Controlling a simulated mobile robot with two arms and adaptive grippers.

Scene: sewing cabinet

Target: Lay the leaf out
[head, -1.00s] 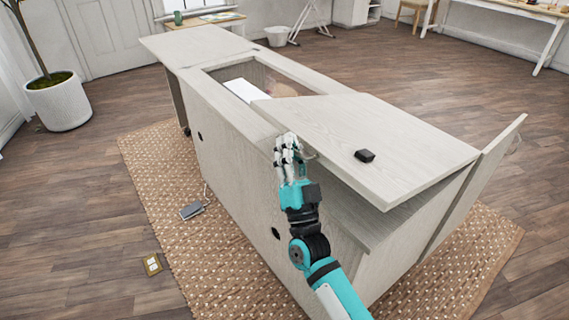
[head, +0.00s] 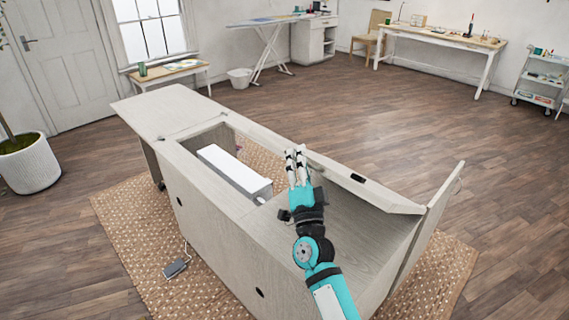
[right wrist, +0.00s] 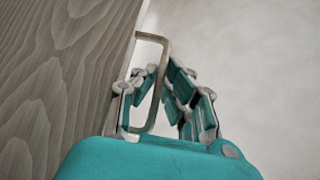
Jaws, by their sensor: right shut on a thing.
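The pale wooden leaf (head: 330,172) stands tilted up along the far side of the sewing cabinet (head: 225,225), seen nearly edge-on. A small black block (head: 357,178) is on it. My right gripper (head: 296,158) is at the leaf's near edge. In the right wrist view its fingers (right wrist: 165,90) are closed around a metal loop handle (right wrist: 160,55) beside the wooden panel (right wrist: 55,75). The open cabinet shows a white sewing machine (head: 235,172) in its well. My left gripper is not in view.
Another panel (head: 168,108) lies flat at the cabinet's left end. An upright side panel (head: 440,210) stands out at the right end. A foot pedal (head: 176,268) lies on the woven rug (head: 130,230). The floor (head: 400,125) behind the cabinet is clear.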

